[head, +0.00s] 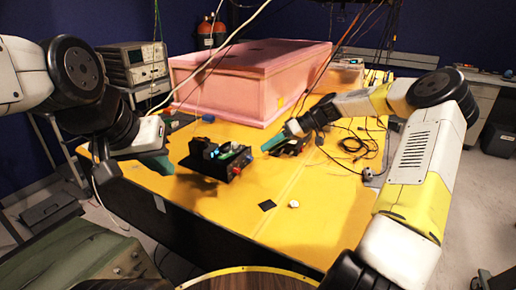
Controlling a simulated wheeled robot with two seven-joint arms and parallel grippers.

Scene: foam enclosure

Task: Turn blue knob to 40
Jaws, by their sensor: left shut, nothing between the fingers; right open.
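A small black device box (208,168) with a cluttered top, a green glow and small knobs on its right-facing side sits on the yellow table. A small blue spot (247,158) on that side looks like the blue knob, beside red ones; its scale and setting are too small to read. My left gripper (165,166) is shut and empty, left of the box and apart from it. My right gripper (268,147) is open and empty, just right of the box near its knob side, its fingers pointing left.
The yellow table (240,212) is clear in front, apart from a small black square (267,205) and a small white round piece (293,204). A large pink foam box (250,78) stands behind. Loose black cables (355,147) lie at right. An instrument (135,64) stands at back left.

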